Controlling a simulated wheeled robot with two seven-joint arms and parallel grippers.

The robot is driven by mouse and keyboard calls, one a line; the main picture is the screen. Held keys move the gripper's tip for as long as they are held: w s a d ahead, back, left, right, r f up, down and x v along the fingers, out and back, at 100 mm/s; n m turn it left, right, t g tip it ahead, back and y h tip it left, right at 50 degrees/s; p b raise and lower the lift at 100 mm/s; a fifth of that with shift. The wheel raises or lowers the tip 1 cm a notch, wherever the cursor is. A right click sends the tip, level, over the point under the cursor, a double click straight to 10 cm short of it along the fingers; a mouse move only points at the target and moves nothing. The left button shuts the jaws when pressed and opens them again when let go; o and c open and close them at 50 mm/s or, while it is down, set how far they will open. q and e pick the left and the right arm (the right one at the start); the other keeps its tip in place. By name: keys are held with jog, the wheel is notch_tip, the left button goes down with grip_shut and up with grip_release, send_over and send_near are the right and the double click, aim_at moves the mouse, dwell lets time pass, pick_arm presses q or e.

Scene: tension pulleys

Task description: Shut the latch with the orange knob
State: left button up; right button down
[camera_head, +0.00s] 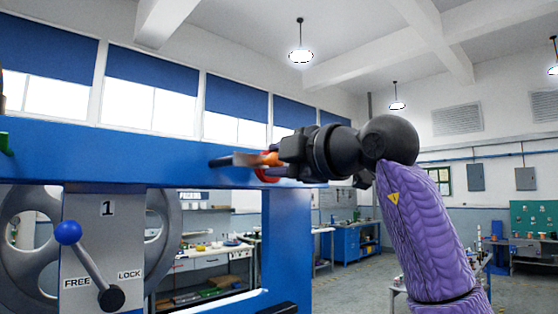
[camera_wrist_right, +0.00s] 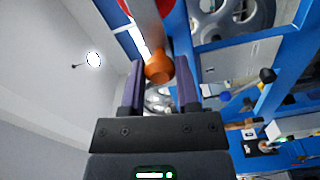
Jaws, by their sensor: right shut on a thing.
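The orange knob (camera_head: 269,158) is on the latch, whose grey arm (camera_head: 243,160) shows just left of it along the top of the blue frame. My right gripper (camera_head: 275,159) reaches in from the right and is shut on the orange knob. The right wrist view shows the knob (camera_wrist_right: 159,70) between the two purple fingers (camera_wrist_right: 160,85). The fingers partly hide the knob and latch in the head view. My left gripper is not in view.
The blue frame (camera_head: 130,164) spans the left side. Below it are a grey wheel (camera_head: 165,235), a plate marked 1 (camera_head: 85,208), and a lever with a blue ball (camera_head: 68,233) between FREE and LOCK labels. Benches (camera_head: 350,240) stand far behind.

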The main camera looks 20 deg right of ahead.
jog(key=shift+f, duration=0.1)
jog(key=shift+c, duration=1.7)
grip_release()
jog(key=b+v, duration=0.3)
jog(key=v, duration=0.7)
